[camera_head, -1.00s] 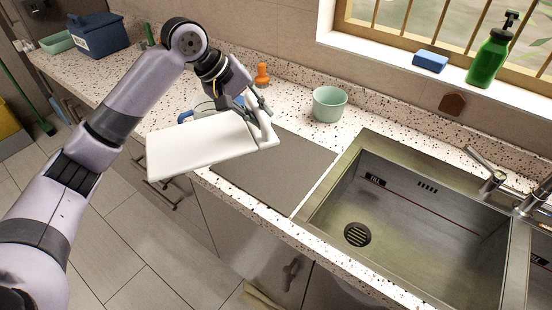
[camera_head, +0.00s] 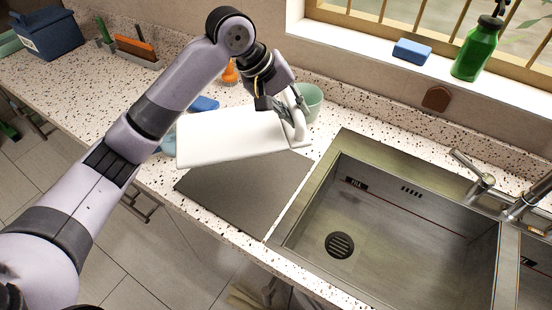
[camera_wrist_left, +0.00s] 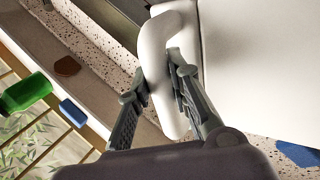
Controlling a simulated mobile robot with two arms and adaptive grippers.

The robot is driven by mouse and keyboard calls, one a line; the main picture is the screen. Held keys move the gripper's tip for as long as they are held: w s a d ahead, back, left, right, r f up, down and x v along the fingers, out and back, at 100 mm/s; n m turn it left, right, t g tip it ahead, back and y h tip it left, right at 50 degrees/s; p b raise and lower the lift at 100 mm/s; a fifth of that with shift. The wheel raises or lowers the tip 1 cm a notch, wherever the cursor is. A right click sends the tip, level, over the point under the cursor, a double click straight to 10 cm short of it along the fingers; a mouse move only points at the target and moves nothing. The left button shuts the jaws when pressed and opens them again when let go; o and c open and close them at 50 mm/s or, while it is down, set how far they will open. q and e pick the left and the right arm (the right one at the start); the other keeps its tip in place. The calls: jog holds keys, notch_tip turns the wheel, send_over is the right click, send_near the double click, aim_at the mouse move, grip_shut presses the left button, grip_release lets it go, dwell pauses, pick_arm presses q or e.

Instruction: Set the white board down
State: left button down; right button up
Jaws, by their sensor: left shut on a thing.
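The white board (camera_head: 225,137) is a flat slab with a loop handle at its right end. My left gripper (camera_head: 291,106) is shut on that handle and holds the board above the counter, over the back part of a grey mat (camera_head: 240,190). In the left wrist view, the fingers (camera_wrist_left: 158,95) sit on both sides of the handle, and the board (camera_wrist_left: 265,65) extends to the right. Whether the board touches anything below cannot be told. My right gripper is not in view.
The sink (camera_head: 400,230) lies right of the mat. A green cup (camera_head: 311,101) stands just behind the handle, with an orange object (camera_head: 229,72) and a blue object (camera_head: 203,104) behind the board. A green bottle (camera_head: 478,52) and blue sponge (camera_head: 412,51) are on the sill.

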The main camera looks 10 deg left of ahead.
aim_at(260, 129)
pick_arm(q)
jog(key=f, duration=0.5)
jog(key=shift+w+a+f+p, duration=0.25)
jog(key=shift+w+a+p, duration=0.05)
jog(key=shift+w+p, duration=0.05)
notch_tip(260, 129, down, 11)
jog(key=shift+p, duration=0.8)
jog(key=c, duration=1.5)
grip_release()
jog(key=shift+o, duration=0.2)
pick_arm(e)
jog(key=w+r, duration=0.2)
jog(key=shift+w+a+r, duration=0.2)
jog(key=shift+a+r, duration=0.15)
pick_arm(q)
jog(key=b+v, duration=0.1)
jog(key=v, duration=1.1)
jog(key=shift+w+b, duration=0.1)
jog(key=shift+b, duration=0.3)
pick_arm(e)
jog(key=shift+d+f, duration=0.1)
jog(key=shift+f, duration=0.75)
pick_arm(q)
jog(key=shift+f, duration=0.1)
